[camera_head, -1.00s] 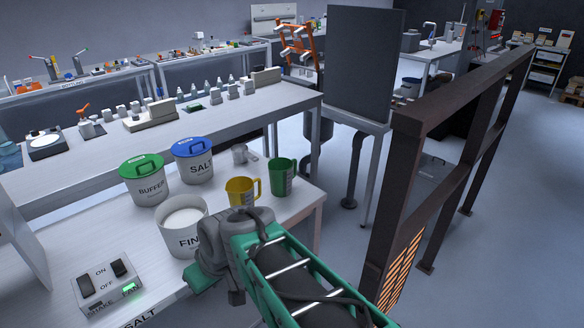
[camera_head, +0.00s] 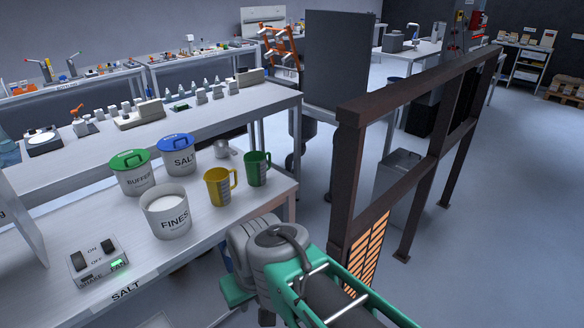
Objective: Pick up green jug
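The green jug (camera_head: 257,169) stands upright near the right end of the white table, its handle toward the right. A yellow jug (camera_head: 219,187) stands just left of it, a little nearer to me. My arm, grey and teal, reaches in from the lower right, in front of the table's front edge and apart from both jugs. The fingers of my gripper do not show clearly; the grey wrist housing and arm hide them.
An open FINES bucket (camera_head: 165,222) holding white material and lidded BUFFER (camera_head: 132,178) and SALT (camera_head: 179,158) buckets stand left of the jugs. A metal scoop or cup (camera_head: 222,149) lies behind. A switch box (camera_head: 97,262) sits front left. A brown frame (camera_head: 352,160) stands right.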

